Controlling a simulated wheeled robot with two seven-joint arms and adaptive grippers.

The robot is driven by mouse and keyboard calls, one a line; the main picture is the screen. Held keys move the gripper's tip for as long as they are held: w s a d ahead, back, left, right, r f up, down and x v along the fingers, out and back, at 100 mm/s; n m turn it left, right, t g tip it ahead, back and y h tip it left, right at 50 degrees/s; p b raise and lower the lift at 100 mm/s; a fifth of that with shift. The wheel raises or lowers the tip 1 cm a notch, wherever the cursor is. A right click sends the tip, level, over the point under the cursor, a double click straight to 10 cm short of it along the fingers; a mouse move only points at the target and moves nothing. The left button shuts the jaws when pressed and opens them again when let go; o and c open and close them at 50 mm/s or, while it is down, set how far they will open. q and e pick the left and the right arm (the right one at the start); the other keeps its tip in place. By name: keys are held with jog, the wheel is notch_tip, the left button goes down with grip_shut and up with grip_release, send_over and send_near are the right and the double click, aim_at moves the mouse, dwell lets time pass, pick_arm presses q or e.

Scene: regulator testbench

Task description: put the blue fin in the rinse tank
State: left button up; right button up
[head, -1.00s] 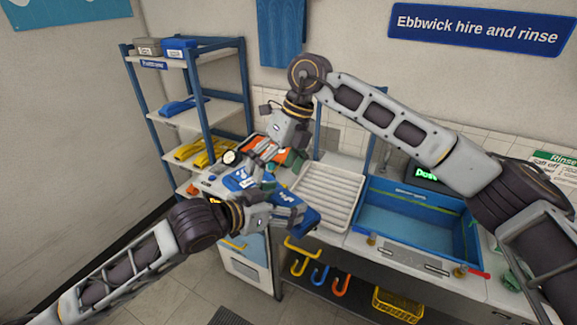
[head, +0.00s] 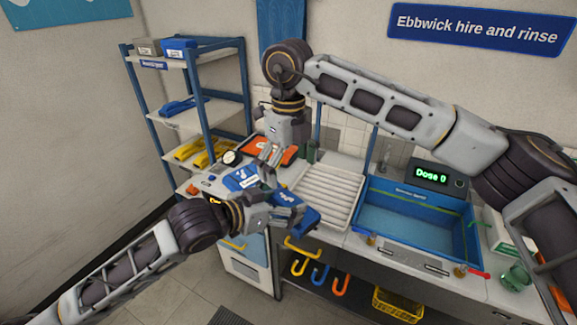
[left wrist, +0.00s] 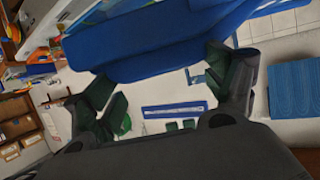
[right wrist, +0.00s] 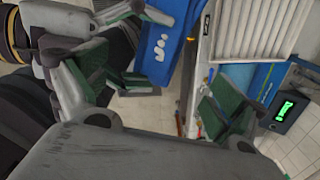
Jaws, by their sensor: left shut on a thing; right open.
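The blue fin (head: 304,222) is in my left gripper (head: 274,207), held in the air in front of the bench, left of the rinse tank. In the left wrist view the blue fin (left wrist: 160,45) spans the space between the fingers. My right gripper (head: 270,160) is open, pointing down just above and behind my left gripper. In the right wrist view a blue surface with a white mark (right wrist: 165,40) shows between the spread fingers; I cannot tell if they touch it. The rinse tank (head: 408,256) is a blue open basin at the right.
A white ribbed drainboard (head: 328,195) lies between my grippers and the tank. A blue shelf rack (head: 207,100) stands at the left with yellow fins (head: 200,152) on it. Several hooks hang below the bench front.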

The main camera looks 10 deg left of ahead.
aim_at(288, 198)
jog(key=shift+f, duration=0.2)
jog(key=shift+f, duration=5.8)
jog(key=shift+c, duration=0.4)
jog(key=c, duration=1.2)
pick_arm(q)
jog(key=o, duration=1.1)
pick_arm(e)
jog(key=shift+c, duration=0.4)
